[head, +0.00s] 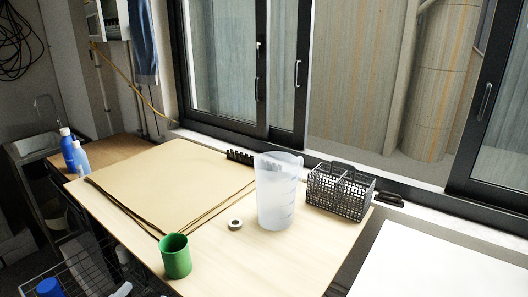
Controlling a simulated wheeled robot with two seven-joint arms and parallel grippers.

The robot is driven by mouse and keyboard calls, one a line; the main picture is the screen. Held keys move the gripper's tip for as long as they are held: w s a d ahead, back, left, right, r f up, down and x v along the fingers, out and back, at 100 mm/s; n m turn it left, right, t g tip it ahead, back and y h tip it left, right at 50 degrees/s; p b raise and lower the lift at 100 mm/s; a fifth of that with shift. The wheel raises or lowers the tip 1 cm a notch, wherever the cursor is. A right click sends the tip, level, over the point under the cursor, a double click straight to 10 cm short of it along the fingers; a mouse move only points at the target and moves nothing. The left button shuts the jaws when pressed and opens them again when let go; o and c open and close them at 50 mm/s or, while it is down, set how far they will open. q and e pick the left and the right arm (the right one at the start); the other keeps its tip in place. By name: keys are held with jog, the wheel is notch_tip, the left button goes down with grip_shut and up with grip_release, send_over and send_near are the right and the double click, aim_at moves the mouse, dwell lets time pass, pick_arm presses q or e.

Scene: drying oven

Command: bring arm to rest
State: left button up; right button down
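Neither of my grippers shows in the head view, and no part of my arms is visible. No drying oven is in sight. A wooden table (309,262) by the window carries a tall translucent measuring jug (275,195), a green cup (176,256), a small tape roll (235,224) and a dark wire basket (340,190). All of these stand or lie on the table.
Flat brown cardboard sheets (165,185) cover the table's left part. A white surface (432,268) lies at the lower right. A wire rack (88,272) is at the lower left. The table's front middle is clear.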

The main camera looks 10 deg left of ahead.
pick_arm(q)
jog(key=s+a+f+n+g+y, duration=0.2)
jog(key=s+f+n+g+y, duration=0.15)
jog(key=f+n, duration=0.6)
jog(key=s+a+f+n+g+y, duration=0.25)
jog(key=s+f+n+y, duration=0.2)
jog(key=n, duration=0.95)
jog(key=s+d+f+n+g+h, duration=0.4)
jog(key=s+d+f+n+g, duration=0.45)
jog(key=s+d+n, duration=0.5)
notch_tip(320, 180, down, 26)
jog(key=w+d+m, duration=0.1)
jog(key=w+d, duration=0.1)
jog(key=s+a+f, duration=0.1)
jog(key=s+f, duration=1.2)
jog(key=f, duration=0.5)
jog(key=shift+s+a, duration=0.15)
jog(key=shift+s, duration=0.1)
